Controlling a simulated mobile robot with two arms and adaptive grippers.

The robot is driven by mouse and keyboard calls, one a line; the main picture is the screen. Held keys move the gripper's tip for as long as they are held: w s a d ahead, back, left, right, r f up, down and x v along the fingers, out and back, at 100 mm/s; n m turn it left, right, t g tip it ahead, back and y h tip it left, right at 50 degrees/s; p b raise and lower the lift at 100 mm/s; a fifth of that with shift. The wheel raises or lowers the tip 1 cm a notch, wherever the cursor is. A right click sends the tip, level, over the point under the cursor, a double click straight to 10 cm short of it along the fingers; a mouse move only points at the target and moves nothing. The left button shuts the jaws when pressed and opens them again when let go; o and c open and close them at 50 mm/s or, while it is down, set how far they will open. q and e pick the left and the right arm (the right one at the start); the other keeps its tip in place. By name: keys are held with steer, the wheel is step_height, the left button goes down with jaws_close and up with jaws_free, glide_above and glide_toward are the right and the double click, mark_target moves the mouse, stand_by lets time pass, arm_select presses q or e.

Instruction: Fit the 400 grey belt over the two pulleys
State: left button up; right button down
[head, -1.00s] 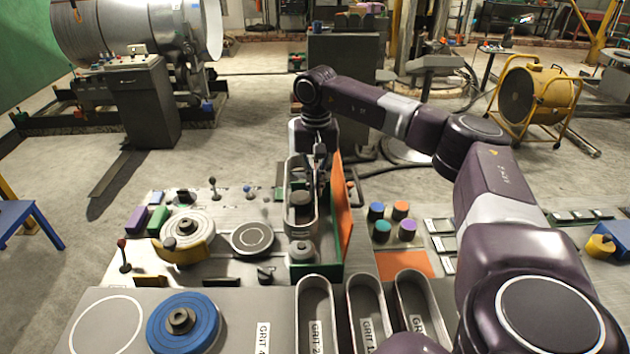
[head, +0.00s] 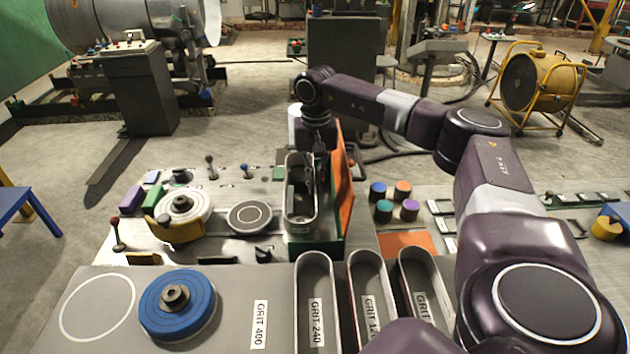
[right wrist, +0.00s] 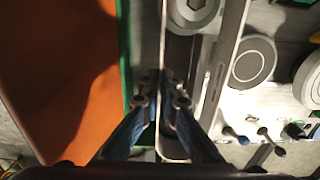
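The 400 grey belt (head: 303,222) is an upright oval loop between the green frame and the grey disc in the head view. In the right wrist view, its long wall (right wrist: 163,40) runs between my fingertips. The near pulley (right wrist: 192,12) shows at the top of that view, inside the loop. The far pulley is hidden under my gripper and the belt. My right gripper (right wrist: 162,90) is shut on the belt's wall on the orange panel side; the gripper also shows in the head view (head: 310,178). I cannot tell how low the belt sits. My left gripper is out of view.
The orange panel (head: 344,185) and green frame (head: 328,246) stand close on the belt's right. The grey disc (head: 250,216) and a yellow-guarded wheel (head: 183,205) lie left. Belts in labelled slots (head: 316,275) and a blue wheel (head: 178,303) are in front.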

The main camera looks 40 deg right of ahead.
steer(key=shift+f+b, duration=1.25)
steer(key=shift+f, duration=1.1)
steer(key=shift+f, duration=0.1)
steer(key=c, duration=2.1)
jaws_free()
steer(key=shift+o, duration=0.3)
steer(key=o, duration=0.4)
steer(key=shift+c, duration=0.2)
